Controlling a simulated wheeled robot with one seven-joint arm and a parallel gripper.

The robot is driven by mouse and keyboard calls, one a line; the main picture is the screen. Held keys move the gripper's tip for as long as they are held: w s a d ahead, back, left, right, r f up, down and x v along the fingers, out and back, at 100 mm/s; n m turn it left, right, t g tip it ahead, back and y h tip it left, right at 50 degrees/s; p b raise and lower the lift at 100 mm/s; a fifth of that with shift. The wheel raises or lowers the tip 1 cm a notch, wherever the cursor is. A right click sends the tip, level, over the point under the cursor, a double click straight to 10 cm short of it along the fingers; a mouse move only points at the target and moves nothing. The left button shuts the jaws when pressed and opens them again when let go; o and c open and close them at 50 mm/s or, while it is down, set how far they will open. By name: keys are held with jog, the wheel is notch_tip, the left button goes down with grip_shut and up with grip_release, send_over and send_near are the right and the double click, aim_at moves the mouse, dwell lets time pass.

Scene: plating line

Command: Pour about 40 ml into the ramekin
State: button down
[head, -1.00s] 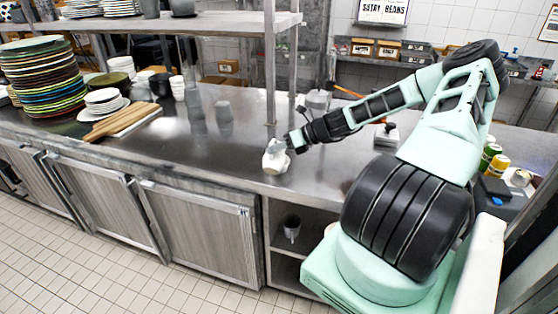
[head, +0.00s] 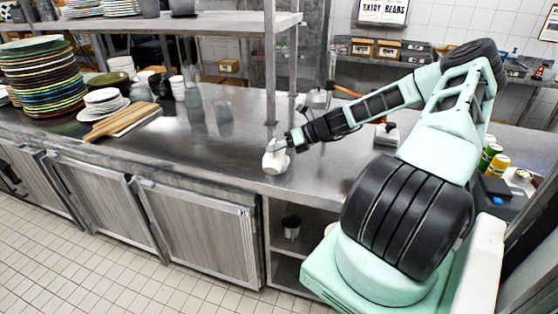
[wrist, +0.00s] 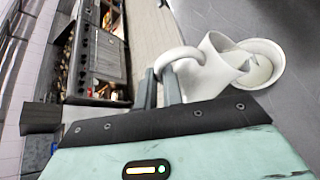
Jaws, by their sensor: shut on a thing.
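My gripper (head: 290,142) is shut on the handle of a white jug (wrist: 207,72), whose handle loops between the two fingers (wrist: 161,84) in the wrist view. The jug's lip is at the ramekin (wrist: 271,58), a round white dish with pale contents showing inside. The jug looks tilted toward it. I cannot make out a stream or how full the ramekin is. In the head view the jug and ramekin overlap as one small white shape (head: 275,162) near the counter's front edge, so they are hard to tell apart there.
The steel counter (head: 225,160) is mostly clear around the jug. A shelf post (head: 270,65) stands just behind. A wooden board (head: 120,122), stacked plates (head: 42,75) and white cups (head: 178,87) are to the left.

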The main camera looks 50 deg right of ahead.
aim_at(273, 159)
jog(key=shift+w+d, duration=0.15)
jog(key=shift+d, duration=0.05)
dwell(1.0)
jog(key=shift+s+a+r, duration=0.15)
jog(key=shift+s+a, duration=0.05)
jog(key=shift+a, duration=0.1)
jog(key=shift+s+a+f+n+t+h+b, duration=0.15)
jog(key=shift+a+f+n+h+b, duration=0.1)
jog(key=shift+f, duration=0.15)
jog(key=shift+s+a+f+n+t+h+b, duration=0.15)
jog(key=shift+a+f+n+b, duration=0.1)
jog(key=shift+f, duration=0.15)
jog(key=shift+a+f+n+h, duration=0.1)
jog(key=shift+f+n+h, duration=0.1)
jog(key=shift+n+h, duration=0.1)
jog(key=shift+w+r, duration=0.1)
jog(key=shift+r, duration=0.05)
jog(key=shift+s+a+r+n+t+h, duration=0.1)
jog(key=shift+s+a+n+t+h, duration=0.1)
jog(key=shift+n+t+h, duration=0.1)
jog(key=shift+s+a+f+n+t+h+b, duration=0.3)
jog(key=shift+a+f+n+h+b, duration=0.35)
jog(key=shift+b, duration=0.55)
